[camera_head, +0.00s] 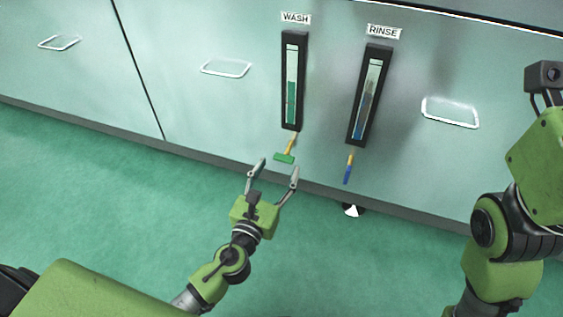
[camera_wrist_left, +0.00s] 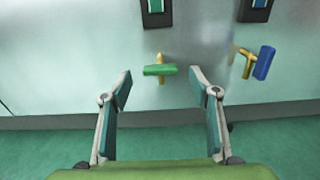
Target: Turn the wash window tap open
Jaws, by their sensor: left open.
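The wash window tap (camera_head: 285,157) has a green handle on a brass stem below the sight window (camera_head: 292,88) labelled WASH. Its handle lies crosswise. My left gripper (camera_head: 279,168) is open just in front of and below the tap, with nothing between its fingers. In the left wrist view the wash tap (camera_wrist_left: 159,70) shows beyond and between the open fingertips of my left gripper (camera_wrist_left: 160,74), seemingly apart from them. My right arm shows at the right edge of the head view, but its gripper fingers are out of view.
The rinse tap (camera_head: 348,172), with a blue handle pointing down, hangs below the RINSE window (camera_head: 369,95), close to the right. It also shows in the left wrist view (camera_wrist_left: 263,63). Wire handles (camera_head: 225,68) stand out from the panels. The green floor (camera_head: 120,190) in front looks clear.

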